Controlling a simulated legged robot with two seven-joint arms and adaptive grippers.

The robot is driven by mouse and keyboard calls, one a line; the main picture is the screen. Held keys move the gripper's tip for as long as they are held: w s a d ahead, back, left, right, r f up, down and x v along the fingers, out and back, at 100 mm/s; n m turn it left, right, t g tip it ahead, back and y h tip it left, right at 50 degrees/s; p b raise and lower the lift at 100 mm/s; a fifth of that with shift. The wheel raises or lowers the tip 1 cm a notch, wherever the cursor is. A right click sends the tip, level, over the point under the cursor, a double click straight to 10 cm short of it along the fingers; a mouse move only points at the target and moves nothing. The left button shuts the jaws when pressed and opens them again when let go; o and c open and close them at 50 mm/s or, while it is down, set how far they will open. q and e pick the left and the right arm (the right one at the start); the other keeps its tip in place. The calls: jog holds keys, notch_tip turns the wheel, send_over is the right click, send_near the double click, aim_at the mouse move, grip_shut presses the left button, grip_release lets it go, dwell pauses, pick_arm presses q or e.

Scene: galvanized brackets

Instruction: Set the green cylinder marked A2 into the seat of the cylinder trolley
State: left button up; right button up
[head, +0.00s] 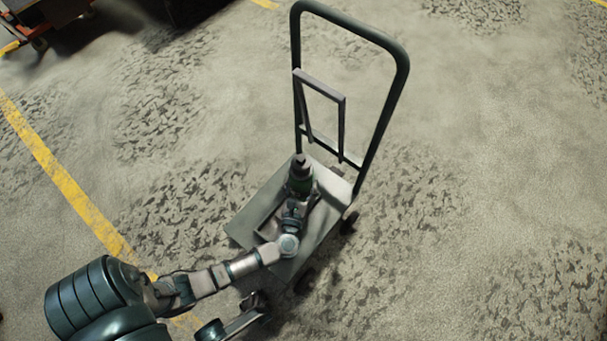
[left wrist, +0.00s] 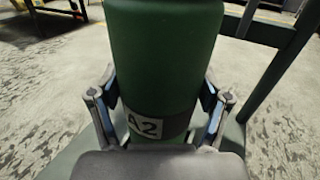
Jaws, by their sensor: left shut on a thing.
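The green cylinder marked A2 (left wrist: 165,60) fills the middle of the left wrist view, with its white A2 label facing the camera. It also shows small in the head view (head: 300,184), upright, with a dark top. My left gripper (left wrist: 160,105) is shut on it, one finger on each side; in the head view the gripper (head: 295,206) is over the trolley's platform. The cylinder trolley (head: 250,222) has a flat grey platform, a tall dark handle and a smaller frame. The cylinder's base is hidden, so I cannot tell whether it touches the seat.
The trolley's tall handle (head: 401,85) and inner frame (head: 343,125) rise behind the cylinder. A yellow floor line (head: 60,175) runs at the left. The concrete floor to the right is clear. An orange-and-dark cart (head: 40,22) stands at the far upper left.

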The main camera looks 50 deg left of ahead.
pick_arm(q)
jog(key=o, duration=1.8)
jog(key=shift+w, duration=0.1)
jog(key=shift+f, duration=0.1)
jog(key=v, duration=1.2)
jog(key=shift+f, duration=0.1)
